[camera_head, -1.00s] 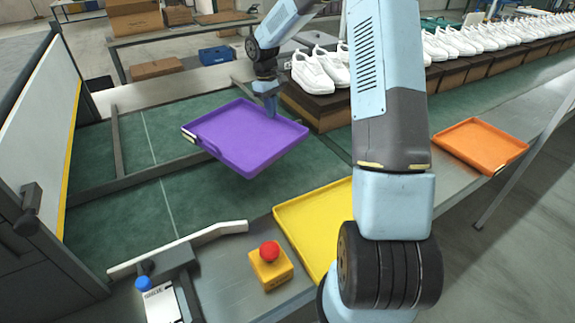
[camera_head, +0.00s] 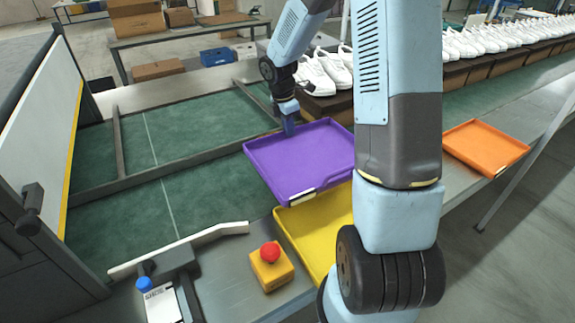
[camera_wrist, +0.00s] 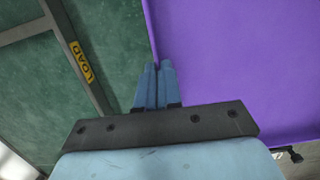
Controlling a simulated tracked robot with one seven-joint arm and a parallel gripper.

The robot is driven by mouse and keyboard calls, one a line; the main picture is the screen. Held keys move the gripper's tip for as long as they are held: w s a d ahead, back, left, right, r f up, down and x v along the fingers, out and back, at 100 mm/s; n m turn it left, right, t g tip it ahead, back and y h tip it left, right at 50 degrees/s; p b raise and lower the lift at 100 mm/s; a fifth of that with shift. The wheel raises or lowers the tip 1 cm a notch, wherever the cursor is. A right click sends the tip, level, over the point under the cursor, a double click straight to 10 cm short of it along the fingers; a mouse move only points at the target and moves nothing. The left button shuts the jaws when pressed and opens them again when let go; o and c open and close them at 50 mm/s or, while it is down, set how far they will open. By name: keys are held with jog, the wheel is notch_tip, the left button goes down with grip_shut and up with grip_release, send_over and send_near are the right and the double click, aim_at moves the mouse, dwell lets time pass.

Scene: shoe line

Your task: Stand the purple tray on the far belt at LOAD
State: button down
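The purple tray (camera_head: 300,165) is in the air in the middle of the head view, with its near end over the yellow tray and its right side partly behind my arm. My gripper (camera_head: 290,130) is shut on its left back rim. In the wrist view my gripper (camera_wrist: 158,68) has its fingers together on the edge of the purple tray (camera_wrist: 235,60), which fills the right side. The far belt (camera_head: 195,110) is green and bare. A yellow LOAD label (camera_wrist: 81,62) sits on a dark rail at the left of the wrist view.
A dark rail (camera_head: 150,172) parts the far belt from the near belt (camera_head: 140,205). White shoes on brown boxes (camera_head: 322,108) stand behind the tray. A red-topped button box (camera_head: 271,268) stands at the front edge.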

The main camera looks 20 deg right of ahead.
jog(key=w+f, duration=0.3)
jog(key=w, duration=0.1)
jog(key=w+a+f, duration=0.1)
jog(key=w+f, duration=0.1)
jog(key=w, duration=0.2)
jog(key=w+a+f, duration=0.1)
jog(key=w+f, duration=0.2)
jog(key=w, duration=0.1)
jog(key=shift+w+a+f, duration=0.2)
jog(key=shift+w+f, duration=0.05)
jog(key=shift+f, duration=0.1)
jog(key=shift+w+f, duration=0.4)
jog(key=shift+f, duration=0.1)
notch_tip(320, 180, down, 3)
jog(key=shift+w+a+f, duration=0.1)
jog(key=shift+w+f, duration=0.05)
jog(key=shift+f, duration=0.05)
jog(key=c, duration=1.3)
grip_release()
